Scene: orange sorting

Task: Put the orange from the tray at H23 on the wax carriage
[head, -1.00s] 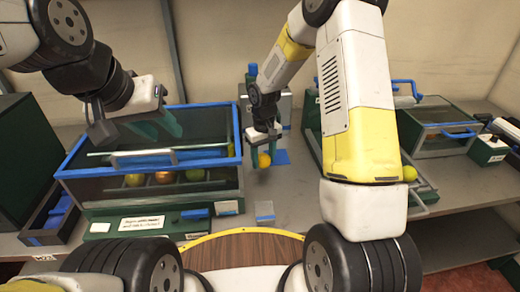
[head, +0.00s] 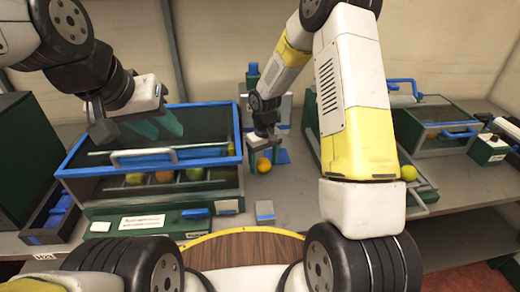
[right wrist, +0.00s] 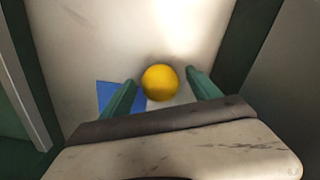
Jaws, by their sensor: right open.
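A round orange (head: 264,165) is near the middle of the head view, just below my right gripper (head: 264,156). In the right wrist view the orange (right wrist: 160,82) lies between the two green fingertips of the open right gripper (right wrist: 160,88), with a small gap on each side. A pale surface and a blue patch (right wrist: 112,96) show behind it. My left gripper (head: 157,126) is open and empty above the blue-rimmed box.
The blue-rimmed box (head: 150,158) with several fruits in compartments stands at left. A dark tray (head: 48,222) with blue pieces lies beside it. Bare grey bench (head: 300,200) lies between.

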